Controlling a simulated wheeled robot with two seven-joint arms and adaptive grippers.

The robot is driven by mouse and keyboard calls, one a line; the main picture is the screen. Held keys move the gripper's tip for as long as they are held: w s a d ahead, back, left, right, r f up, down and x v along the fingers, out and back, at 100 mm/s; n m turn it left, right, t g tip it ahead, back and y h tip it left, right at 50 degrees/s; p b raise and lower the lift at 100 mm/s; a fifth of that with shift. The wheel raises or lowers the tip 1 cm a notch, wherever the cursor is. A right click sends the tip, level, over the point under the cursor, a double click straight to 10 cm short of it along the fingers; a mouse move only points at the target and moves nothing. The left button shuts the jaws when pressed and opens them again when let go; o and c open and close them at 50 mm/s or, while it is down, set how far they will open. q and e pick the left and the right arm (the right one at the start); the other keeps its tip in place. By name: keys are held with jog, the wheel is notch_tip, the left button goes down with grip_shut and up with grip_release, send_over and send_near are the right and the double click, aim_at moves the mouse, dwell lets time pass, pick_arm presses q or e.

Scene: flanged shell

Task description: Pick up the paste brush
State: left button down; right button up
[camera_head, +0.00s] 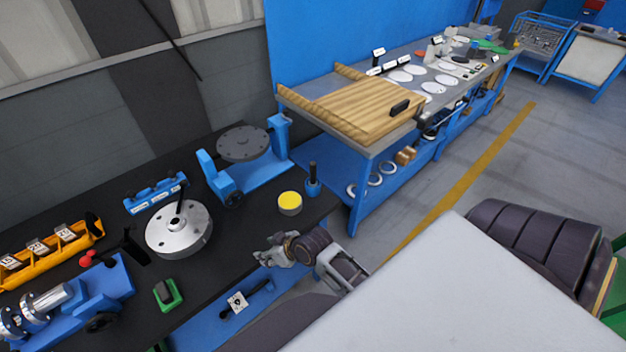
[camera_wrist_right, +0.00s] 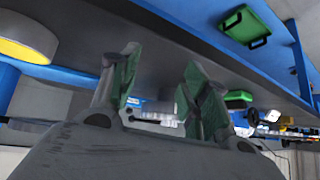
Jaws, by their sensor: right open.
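A black upright handle (camera_head: 313,173), which looks like the paste brush, stands in a small blue holder (camera_head: 313,188) at the right end of the black workbench. Its bristles are hidden. A round tin with a yellow top (camera_head: 290,202) stands beside it, to the left and nearer; the tin also shows at the upper left of the right wrist view (camera_wrist_right: 28,35). My right gripper (camera_head: 262,255) is off the bench's front edge, nearer than the tin and apart from the brush. Its green-padded fingers (camera_wrist_right: 155,85) are open with nothing between them. My left gripper is not in view.
The black bench (camera_head: 225,255) holds a silver flanged disc (camera_head: 178,232), a blue stand with a dark disc (camera_head: 243,145), a green block (camera_head: 168,294) and an orange bin rack (camera_head: 50,255). A wooden-topped table (camera_head: 355,105) stands behind, close to the brush.

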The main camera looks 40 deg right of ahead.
jog(key=w+a+r+m+t, duration=0.1)
jog(key=w+a+r+t, duration=0.1)
jog(key=w+r+t, duration=0.9)
jog(key=w+d+r+m+t+h, duration=0.1)
jog(key=w+d+r+m+h, duration=0.2)
jog(key=w+d+m+h, duration=0.35)
jog(key=s+d+f+m+g+h, duration=0.2)
jog(key=d+f+g+h, duration=0.1)
jog(key=h, duration=0.1)
jog(key=s+d+f+m+g+h, duration=0.2)
jog(key=d+f+m+g+h, duration=0.1)
jog(key=d+g+h, duration=0.1)
jog(key=s+d+f+m+g+h+p, duration=0.1)
jog(key=s+d+f+m+g+h, duration=0.1)
jog(key=d+f+m+g+h, duration=0.1)
jog(key=shift+s+d+m+h, duration=0.1)
jog(key=shift+d+m+h, duration=0.15)
jog(key=shift+d+h, duration=0.5)
jog(key=shift+s+a+f+g+h, duration=0.1)
jog(key=shift+s+f+g+h, duration=0.25)
jog(key=shift+g, duration=0.35)
jog(key=shift+r, duration=0.15)
